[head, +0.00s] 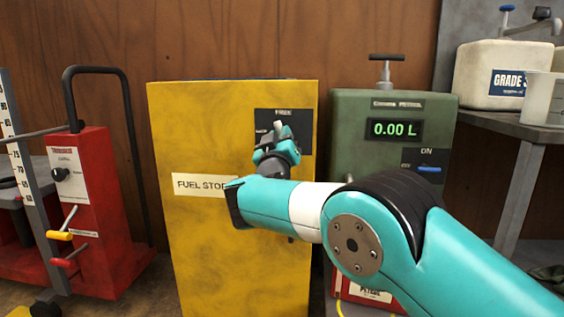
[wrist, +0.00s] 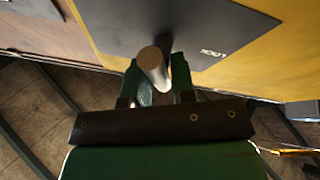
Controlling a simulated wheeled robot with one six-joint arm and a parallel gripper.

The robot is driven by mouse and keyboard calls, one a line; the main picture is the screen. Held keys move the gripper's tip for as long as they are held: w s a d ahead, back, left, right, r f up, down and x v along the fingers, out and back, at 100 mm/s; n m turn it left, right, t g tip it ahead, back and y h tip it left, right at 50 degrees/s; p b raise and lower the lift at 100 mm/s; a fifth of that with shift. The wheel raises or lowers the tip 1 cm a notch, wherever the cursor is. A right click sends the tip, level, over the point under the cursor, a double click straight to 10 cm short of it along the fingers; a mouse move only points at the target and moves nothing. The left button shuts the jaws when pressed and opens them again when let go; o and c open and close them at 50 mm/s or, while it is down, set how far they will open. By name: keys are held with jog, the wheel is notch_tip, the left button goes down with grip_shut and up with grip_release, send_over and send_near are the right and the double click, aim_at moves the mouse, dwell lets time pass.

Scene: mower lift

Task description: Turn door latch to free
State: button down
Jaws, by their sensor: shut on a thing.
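The yellow fuel store cabinet (head: 235,260) stands in the middle of the head view, with a white "FUEL STORE" label on its door. A dark latch plate (head: 296,117) with small lettering sits at the upper right of the door. In the wrist view the plate (wrist: 200,25) carries a grey metal latch handle (wrist: 153,68) that sticks out toward the camera. My gripper (wrist: 156,88) is shut on the latch handle, a finger on each side. In the head view my gripper (head: 279,135) is at the plate and hides most of the handle.
A green fuel pump (head: 350,150) with a "0.00 L" display stands right of the cabinet. A red machine (head: 105,215) with a black hoop handle stands at left. A white container (head: 490,70) sits on a grey bench at right. A wooden wall is behind.

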jog(key=m+h+b, duration=0.1)
jog(key=m+h, duration=0.1)
jog(key=m, duration=0.2)
jog(key=shift+b, duration=0.3)
jog(key=shift+d+r+m+g+h+b, duration=0.15)
jog(key=shift+m+g+h, duration=0.1)
jog(key=shift+m+h, duration=0.4)
jog(key=shift+a+r+m+g+h+b, duration=0.2)
jog(key=shift+m+h, duration=0.25)
jog(key=shift+m, duration=0.4)
jog(key=shift+d+f, duration=0.15)
jog(key=shift+d, duration=0.05)
jog(key=c, duration=1)
grip_release()
jog(key=shift+w, duration=0.1)
jog(key=shift+a+f, duration=0.1)
jog(key=b+v, duration=1.3)
jog(key=v, duration=0.4)
jog(key=shift+s, duration=0.3)
